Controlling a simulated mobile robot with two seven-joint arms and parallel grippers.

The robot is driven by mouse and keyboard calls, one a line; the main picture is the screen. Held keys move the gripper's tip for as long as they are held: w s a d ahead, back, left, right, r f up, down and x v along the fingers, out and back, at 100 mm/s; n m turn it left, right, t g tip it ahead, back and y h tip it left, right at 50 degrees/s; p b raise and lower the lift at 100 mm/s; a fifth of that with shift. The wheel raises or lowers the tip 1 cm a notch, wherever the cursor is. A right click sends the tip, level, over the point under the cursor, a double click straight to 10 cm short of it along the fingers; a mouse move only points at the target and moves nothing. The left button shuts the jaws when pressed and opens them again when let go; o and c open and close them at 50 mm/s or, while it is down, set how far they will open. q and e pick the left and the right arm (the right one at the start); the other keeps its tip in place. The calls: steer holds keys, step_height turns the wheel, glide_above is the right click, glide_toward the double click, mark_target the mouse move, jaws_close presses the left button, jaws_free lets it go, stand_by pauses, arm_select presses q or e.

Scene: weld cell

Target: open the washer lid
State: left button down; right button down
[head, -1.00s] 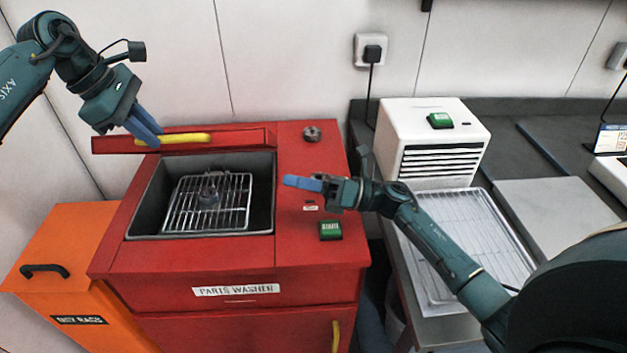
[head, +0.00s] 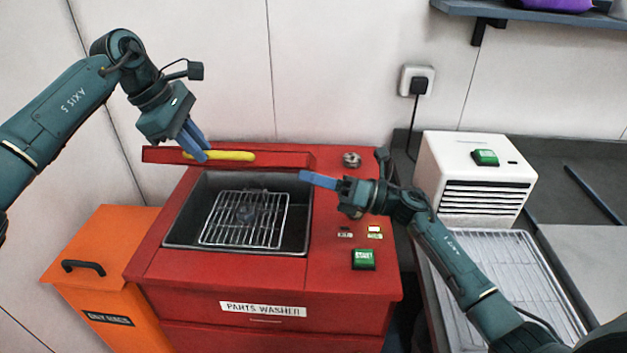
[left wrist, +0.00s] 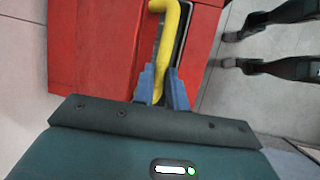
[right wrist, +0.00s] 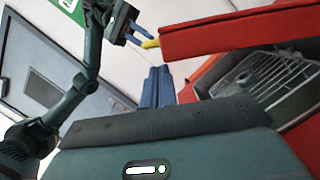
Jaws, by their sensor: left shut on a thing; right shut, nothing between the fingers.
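The red parts washer (head: 240,275) stands in the middle of the head view with its basin exposed. Its red lid (head: 290,159) stands raised at the back of the basin, with a yellow handle (head: 232,156) along it. My left gripper (head: 204,155) is shut on the yellow handle; the left wrist view shows the handle (left wrist: 166,40) between its blue fingers. My right gripper (head: 304,177) is shut and empty over the right edge of the basin. In the right wrist view the lid (right wrist: 235,33) stands ahead of its closed fingers.
A wire rack (head: 245,220) with a dark part lies in the basin. A green button (head: 363,260) and a small metal part (head: 352,159) are on the washer top. An orange bin (head: 100,265) stands left, a white vented unit (head: 475,175) and wire tray (head: 510,270) right.

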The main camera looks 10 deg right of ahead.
arm_select(q)
steer(key=shift+w+d+f, duration=0.1)
steer(key=shift+w+f, duration=0.15)
steer(key=shift+f, duration=0.2)
arm_select(e)
steer(key=shift+w+d+r, duration=0.35)
steer(key=shift+w+r, duration=0.25)
steer(key=shift+r, duration=0.15)
arm_select(q)
steer(key=c, duration=1.8)
jaws_free()
steer(key=shift+o, duration=0.9)
steer(key=shift+w+d+f, duration=0.1)
steer(key=shift+w+f, duration=0.1)
steer(key=shift+w, duration=0.05)
steer(key=shift+o, duration=1.1)
steer(key=shift+r, duration=0.25)
arm_select(e)
steer(key=shift+w+f, duration=0.2)
steer(key=shift+f, duration=0.15)
arm_select(q)
steer(key=shift+r, duration=0.1)
